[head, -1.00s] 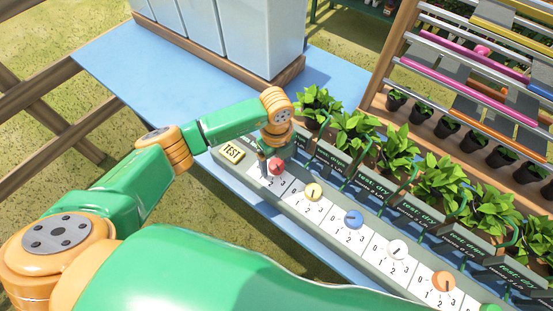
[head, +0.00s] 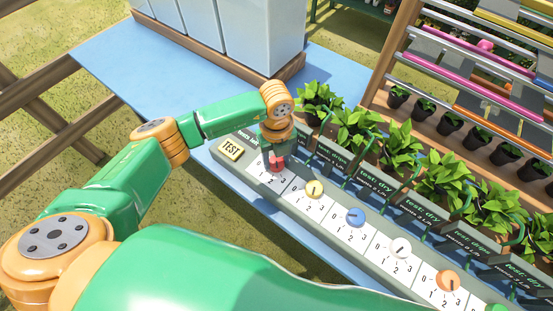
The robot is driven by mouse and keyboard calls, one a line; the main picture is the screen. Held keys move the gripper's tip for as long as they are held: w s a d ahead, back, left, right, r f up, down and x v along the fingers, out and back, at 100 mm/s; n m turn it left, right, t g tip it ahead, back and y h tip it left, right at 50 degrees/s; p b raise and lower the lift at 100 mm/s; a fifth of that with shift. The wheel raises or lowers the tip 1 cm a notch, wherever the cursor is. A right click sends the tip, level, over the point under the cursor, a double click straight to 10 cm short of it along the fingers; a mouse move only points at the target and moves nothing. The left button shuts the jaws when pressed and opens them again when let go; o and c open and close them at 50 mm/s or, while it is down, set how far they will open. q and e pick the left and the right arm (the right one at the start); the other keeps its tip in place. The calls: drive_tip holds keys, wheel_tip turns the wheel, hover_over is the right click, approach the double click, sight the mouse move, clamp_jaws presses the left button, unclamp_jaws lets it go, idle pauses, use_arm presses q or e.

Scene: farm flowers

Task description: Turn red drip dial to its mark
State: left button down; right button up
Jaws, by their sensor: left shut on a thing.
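The red drip dial (head: 277,169) sits at the left end of the row of dials on the grey control panel (head: 296,222). The dial's pointer and any mark are too small or hidden to read. My right gripper is not in view.
Yellow (head: 314,189), blue (head: 355,216), white (head: 401,247) and orange (head: 447,281) dials follow along the panel. A yellow TEST button (head: 231,150) is to the left. Potted plants (head: 357,127) with small signs stand behind. The blue table (head: 130,70) is clear at the left.

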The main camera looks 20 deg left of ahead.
use_arm(q)
drive_tip(key=m+b, duration=0.3)
drive_tip(key=m, duration=0.2)
drive_tip(key=shift+f+m+b, duration=0.2)
drive_tip(key=shift+m+b, duration=0.1)
drive_tip(key=shift+b, duration=0.05)
drive_tip(key=m+b, duration=0.4)
drive_tip(key=m, duration=0.1)
drive_tip(key=m+b, duration=0.4)
drive_tip(key=m, duration=0.1)
drive_tip(key=shift+m, duration=0.4)
drive_tip(key=shift+r+m+b, duration=0.15)
drive_tip(key=shift+m+b, duration=1.05)
drive_tip(key=shift+m, duration=0.8)
drive_tip(key=shift+c, duration=1.4)
unclamp_jaws()
drive_tip(key=shift+r, duration=0.15)
